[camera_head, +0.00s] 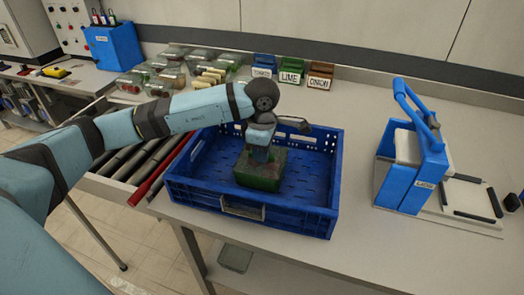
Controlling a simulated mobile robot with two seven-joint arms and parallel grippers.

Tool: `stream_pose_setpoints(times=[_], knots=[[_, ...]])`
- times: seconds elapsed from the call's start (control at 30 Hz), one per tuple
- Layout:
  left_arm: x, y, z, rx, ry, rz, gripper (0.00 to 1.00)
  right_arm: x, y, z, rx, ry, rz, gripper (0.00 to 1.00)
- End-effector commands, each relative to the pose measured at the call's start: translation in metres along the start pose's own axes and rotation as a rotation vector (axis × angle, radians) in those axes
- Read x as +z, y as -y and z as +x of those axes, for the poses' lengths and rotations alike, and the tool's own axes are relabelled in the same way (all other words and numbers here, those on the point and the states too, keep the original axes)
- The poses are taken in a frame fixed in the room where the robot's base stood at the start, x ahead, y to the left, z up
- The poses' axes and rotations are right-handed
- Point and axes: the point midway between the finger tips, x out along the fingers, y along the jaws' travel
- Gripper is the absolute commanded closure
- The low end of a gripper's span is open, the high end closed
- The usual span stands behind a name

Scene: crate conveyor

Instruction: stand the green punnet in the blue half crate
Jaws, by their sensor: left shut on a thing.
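The blue half crate (190,194) stands on the table in the middle of the head view. The green punnet (262,183) is inside it, near the middle and toward the front wall. My left gripper (258,156) comes down into the crate from above and is shut on the punnet. The gripper hides part of the punnet's top. I cannot tell whether the punnet touches the crate floor. My right gripper is not in view.
Roller conveyor (130,160) lies left of the crate, ending at a red roller. Several clear punnets (165,72) are at the back left. Labelled bins (291,72) for tomato, lime and onion stand behind the crate. A blue labelled device (423,180) stands right, with bare table between.

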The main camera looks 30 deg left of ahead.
Motion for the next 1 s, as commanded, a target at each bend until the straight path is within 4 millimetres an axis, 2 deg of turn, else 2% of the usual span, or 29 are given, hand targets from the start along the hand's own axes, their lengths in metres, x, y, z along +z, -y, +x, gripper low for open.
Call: stream_pose_setpoints(times=[0.2,0.23,0.33,0.6,0.73,0.87,1.0], knots=[[0.000,0.000,0.004,0.000,0.000,0.000,1.00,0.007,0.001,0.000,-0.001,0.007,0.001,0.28],[0.000,0.000,0.004,0.000,0.000,0.000,0.83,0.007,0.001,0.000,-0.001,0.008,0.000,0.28],[0.000,0.000,0.002,-0.001,0.000,0.000,0.60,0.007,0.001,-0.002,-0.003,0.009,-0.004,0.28],[0.000,0.000,0.002,-0.001,0.000,0.000,0.59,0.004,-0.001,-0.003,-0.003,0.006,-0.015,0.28],[0.000,0.000,-0.006,0.001,0.001,0.000,0.59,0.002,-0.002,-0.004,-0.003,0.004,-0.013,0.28],[0.000,-0.001,-0.028,0.004,0.001,0.000,0.59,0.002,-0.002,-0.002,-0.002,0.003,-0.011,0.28],[0.001,-0.001,-0.060,0.004,0.002,0.001,0.59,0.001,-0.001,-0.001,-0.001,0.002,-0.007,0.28]])
